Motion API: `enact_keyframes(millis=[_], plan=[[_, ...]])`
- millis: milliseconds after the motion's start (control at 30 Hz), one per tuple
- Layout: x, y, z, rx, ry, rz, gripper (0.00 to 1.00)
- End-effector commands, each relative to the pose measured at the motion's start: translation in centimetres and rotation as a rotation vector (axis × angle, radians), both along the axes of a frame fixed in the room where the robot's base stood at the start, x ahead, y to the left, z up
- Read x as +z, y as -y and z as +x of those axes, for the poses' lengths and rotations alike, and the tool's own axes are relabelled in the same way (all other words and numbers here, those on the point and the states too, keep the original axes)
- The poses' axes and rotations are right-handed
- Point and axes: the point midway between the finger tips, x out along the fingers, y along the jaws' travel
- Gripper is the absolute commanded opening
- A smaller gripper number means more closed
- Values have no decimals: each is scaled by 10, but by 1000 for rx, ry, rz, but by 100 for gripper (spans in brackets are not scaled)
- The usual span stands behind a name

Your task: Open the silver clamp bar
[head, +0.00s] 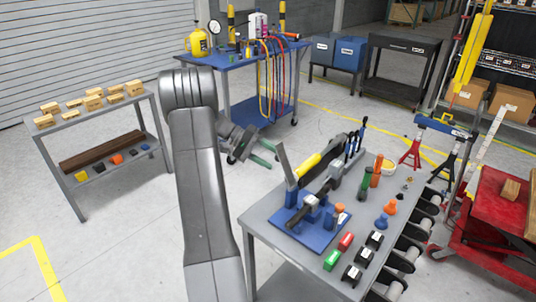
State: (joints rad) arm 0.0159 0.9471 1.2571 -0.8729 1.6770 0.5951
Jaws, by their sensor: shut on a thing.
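The silver clamp bar (288,170) stands steeply raised, leaning slightly left, at the left side of the blue fixture (291,216) on the grey workbench (262,216). My gripper (275,154), with green fingers, reaches in from the left at the bar's upper end. It is shut on the bar, though the contact is small in the picture. A black bar with a yellow part (308,165) slopes up to the right behind it. A dark clamp with a grey body (303,206) sits on the fixture. My arm hides part of the floor on the left.
Green (332,260) and red (346,242) blocks, black blocks and orange and blue knobs lie right of the fixture. Screwdrivers (375,170) stand behind. A blue cart (225,70) with hoses is further back. Open floor lies left of the workbench.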

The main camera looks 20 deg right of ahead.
Motion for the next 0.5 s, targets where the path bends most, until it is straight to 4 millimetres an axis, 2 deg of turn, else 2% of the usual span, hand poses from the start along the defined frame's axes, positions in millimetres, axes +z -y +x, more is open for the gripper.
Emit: enact_keyframes(millis=[33, 67, 500], plan=[[-15, 4, -6, -12, -21, 16, 40], [-15, 4, -7, -13, -22, 17, 45], [-11, -2, -3, -11, -20, 16, 45]])
